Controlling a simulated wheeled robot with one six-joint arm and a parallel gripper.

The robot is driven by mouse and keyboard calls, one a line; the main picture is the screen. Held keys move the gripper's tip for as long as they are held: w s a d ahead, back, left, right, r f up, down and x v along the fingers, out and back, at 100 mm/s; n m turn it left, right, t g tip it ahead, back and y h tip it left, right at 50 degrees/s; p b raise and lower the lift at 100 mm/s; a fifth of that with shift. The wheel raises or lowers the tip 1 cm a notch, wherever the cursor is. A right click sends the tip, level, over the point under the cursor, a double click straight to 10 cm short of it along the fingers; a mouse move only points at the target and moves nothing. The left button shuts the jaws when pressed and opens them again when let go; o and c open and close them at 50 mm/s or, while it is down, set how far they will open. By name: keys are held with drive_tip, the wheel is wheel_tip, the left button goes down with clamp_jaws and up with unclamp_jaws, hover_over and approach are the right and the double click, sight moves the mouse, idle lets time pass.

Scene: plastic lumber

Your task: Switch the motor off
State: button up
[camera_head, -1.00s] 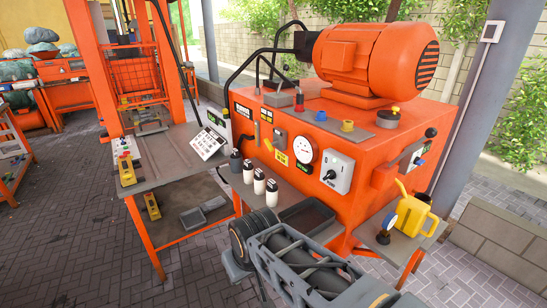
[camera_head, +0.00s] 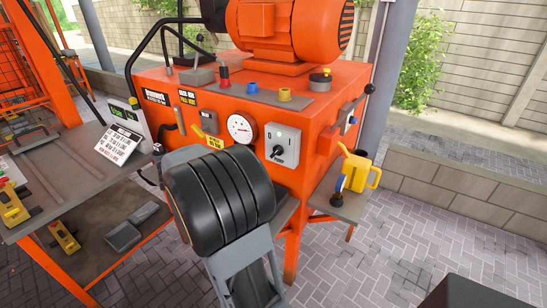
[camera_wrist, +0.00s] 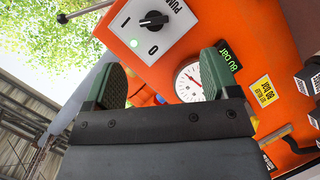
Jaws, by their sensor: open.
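The orange motor (camera_head: 268,22) sits on top of the orange machine cabinet (camera_head: 325,118). On the cabinet's front is a grey switch box (camera_head: 291,153) with a black knob (camera_head: 279,149). In the wrist view the box (camera_wrist: 175,38) shows the lettering PUMP, a 0 mark, a lit green light and the black rotary knob (camera_wrist: 153,20). My gripper (camera_wrist: 167,76) is open and empty, with its two green-padded fingers apart. The box lies beyond and above the fingertips in that picture, apart from them. In the head view my arm hides the gripper.
A white round gauge (camera_head: 241,129) is left of the switch box. A lever (camera_head: 359,103) projects at the cabinet's right corner. A yellow watering can (camera_head: 358,172) stands on a side shelf (camera_head: 340,206). A metal table (camera_head: 75,168) is at left. Paved floor is open at right.

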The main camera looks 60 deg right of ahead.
sight(273, 154)
drive_tip(key=shift+m+h, duration=0.3)
drive_tip(key=shift+h, duration=0.2)
drive_tip(key=shift+w+r+p+x, duration=0.15)
drive_tip(key=shift+p+x, duration=0.25)
drive_tip(key=shift+x, duration=2.1)
drive_tip(key=shift+r+p+x, duration=0.15)
drive_tip(key=shift+p+x, duration=0.3)
drive_tip(key=shift+x, duration=2.1)
drive_tip(key=shift+w+r+p+x, duration=0.15)
drive_tip(key=shift+p+x, duration=0.25)
drive_tip(key=shift+x, duration=2.1)
drive_tip(key=shift+s+d, duration=0.1)
drive_tip(key=shift+d, duration=0.05)
drive_tip(key=c, duration=0.9)
